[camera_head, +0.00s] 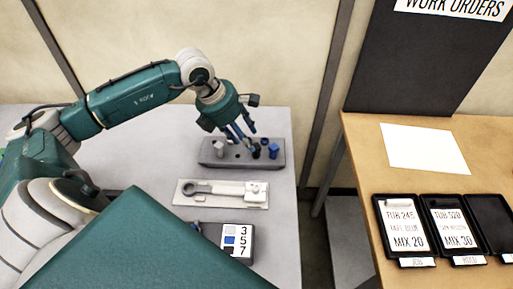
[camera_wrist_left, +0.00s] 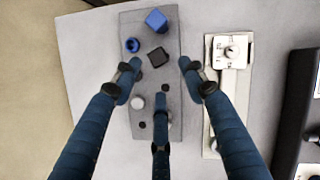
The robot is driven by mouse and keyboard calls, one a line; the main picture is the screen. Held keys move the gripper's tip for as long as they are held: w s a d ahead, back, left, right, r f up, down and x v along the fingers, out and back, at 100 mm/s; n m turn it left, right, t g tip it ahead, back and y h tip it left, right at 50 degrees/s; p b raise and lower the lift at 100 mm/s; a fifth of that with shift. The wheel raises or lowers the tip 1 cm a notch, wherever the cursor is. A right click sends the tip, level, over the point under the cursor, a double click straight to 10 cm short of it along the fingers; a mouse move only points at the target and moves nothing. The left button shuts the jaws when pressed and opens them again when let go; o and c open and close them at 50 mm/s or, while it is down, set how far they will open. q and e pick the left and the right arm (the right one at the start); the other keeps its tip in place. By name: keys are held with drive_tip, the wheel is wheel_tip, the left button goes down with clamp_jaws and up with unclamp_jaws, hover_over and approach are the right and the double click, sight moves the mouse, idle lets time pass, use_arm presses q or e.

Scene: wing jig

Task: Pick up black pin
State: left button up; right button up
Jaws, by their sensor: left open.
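The black pin (camera_wrist_left: 158,57) shows a dark square head standing in the grey block (camera_wrist_left: 166,120) in the left wrist view. In the head view the black pin (camera_head: 256,151) is small and partly hidden by my fingers. My left gripper (camera_head: 243,134) is above the grey block (camera_head: 212,160), fingers pointing down. In the left wrist view my left gripper (camera_wrist_left: 161,75) has its fingers spread, with the black pin between the two upper fingertips and nothing held. A blue square-headed pin (camera_wrist_left: 157,20) and a round blue part (camera_wrist_left: 132,45) are close by. My right gripper is not in view.
A pale fixture (camera_head: 225,193) with a wrench-shaped part lies in front of the block. A numbered box (camera_head: 237,241) sits nearer. A wooden table (camera_head: 360,150) with black trays is to the right.

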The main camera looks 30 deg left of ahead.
sight(255, 146)
use_arm(q)
drive_tip(key=p+x, duration=0.2)
drive_tip(key=x, duration=0.1)
drive_tip(key=p+x, duration=0.1)
drive_tip(key=x, duration=0.1)
drive_tip(key=shift+w+d+r, duration=0.1)
drive_tip(key=shift+w+d, duration=0.2)
drive_tip(key=shift+f, duration=0.25)
drive_tip(key=shift+c, duration=1.3)
clamp_jaws()
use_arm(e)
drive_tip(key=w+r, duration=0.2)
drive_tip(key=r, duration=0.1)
